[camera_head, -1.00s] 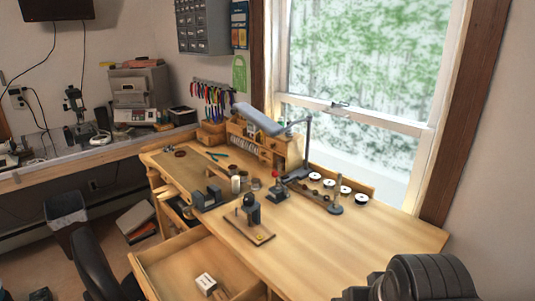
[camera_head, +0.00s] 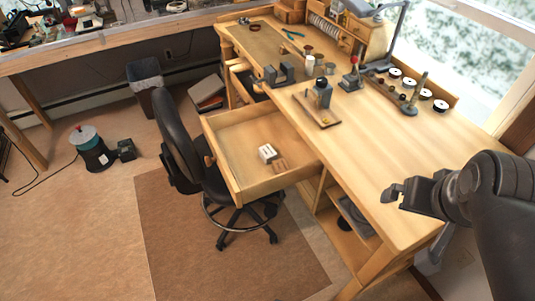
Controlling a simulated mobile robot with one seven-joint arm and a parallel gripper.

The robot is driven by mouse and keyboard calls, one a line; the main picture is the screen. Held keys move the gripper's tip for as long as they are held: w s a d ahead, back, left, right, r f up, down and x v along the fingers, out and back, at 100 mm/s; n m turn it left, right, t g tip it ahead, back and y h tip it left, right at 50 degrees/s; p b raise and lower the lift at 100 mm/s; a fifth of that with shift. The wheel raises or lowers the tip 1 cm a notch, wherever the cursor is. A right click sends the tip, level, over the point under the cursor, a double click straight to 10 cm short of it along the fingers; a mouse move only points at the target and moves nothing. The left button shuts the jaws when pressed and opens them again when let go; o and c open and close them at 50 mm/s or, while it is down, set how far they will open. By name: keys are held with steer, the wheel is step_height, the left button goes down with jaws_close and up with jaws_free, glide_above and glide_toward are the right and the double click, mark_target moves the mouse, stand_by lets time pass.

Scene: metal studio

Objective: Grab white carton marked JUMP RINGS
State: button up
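A small white carton (camera_head: 267,152) with dark marking on it sits inside the pulled-out wooden drawer (camera_head: 225,130) of the workbench. The marking is too small to read. A small brown wooden piece lies beside the carton. My gripper (camera_head: 392,194) is over the bench's front right part, well to the right of the drawer and apart from the carton. Its fingers are small and dark, and I cannot tell whether they are open or shut.
The bench top (camera_head: 370,150) is clear near my gripper. A small stand (camera_head: 320,98) stands on the bench behind the drawer. A black office chair (camera_head: 180,135) stands close to the drawer's left side. The brown mat (camera_head: 200,235) is mostly clear.

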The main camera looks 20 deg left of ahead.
steer(key=shift+c, duration=0.4)
steer(key=c, duration=0.8)
steer(key=shift+o, duration=0.2)
